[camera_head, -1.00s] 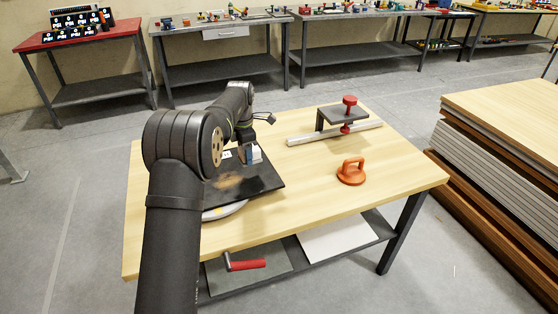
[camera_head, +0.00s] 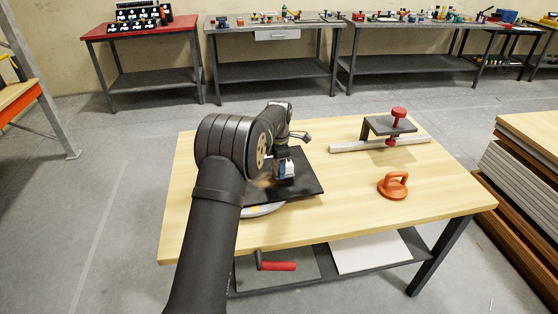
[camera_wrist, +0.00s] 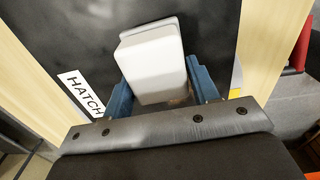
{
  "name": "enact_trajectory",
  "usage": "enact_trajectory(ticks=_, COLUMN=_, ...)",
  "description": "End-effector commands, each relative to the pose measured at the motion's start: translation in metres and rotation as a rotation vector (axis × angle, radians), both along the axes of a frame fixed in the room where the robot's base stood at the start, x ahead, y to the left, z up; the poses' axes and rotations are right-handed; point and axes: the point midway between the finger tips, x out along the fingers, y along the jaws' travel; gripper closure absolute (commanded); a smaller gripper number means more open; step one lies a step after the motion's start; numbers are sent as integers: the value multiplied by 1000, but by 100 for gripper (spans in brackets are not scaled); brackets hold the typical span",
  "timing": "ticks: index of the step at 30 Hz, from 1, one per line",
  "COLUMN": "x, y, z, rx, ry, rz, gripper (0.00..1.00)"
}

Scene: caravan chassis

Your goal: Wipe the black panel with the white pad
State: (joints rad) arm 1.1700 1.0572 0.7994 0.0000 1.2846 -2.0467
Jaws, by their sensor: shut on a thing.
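My gripper (camera_head: 286,172) is over the black panel (camera_head: 302,189), toward its back right part. In the wrist view, its two blue fingers (camera_wrist: 157,86) are shut on the sides of the white pad (camera_wrist: 154,62), a rounded block. The panel (camera_wrist: 60,30) fills much of the wrist view behind the pad. I cannot tell whether the pad touches it. A brownish smudge (camera_head: 264,183) shows on the panel left of the gripper, partly hidden by my arm. A white label reading HATCH (camera_wrist: 81,94) is on the panel.
The panel rests on a pale round support (camera_head: 262,210) on a wooden table (camera_head: 350,210). An orange suction handle (camera_head: 393,186) and a grey clamp with red knobs (camera_head: 390,126) stand to the right. Stacked boards (camera_head: 520,175) are beyond the table's right edge. The front right tabletop is clear.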

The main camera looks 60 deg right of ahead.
Motion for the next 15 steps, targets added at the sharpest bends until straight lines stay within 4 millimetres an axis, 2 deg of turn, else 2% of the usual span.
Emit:
enact_trajectory(ticks=5, x=2, y=2, z=-22, rx=2, ry=1, rz=1, gripper=64)
enact_trajectory(ticks=6, x=5, y=5, z=-21, rx=0, ry=0, rz=1, gripper=68)
enact_trajectory(ticks=15, x=23, y=26, z=-22, rx=1, ry=0, rz=1, gripper=67)
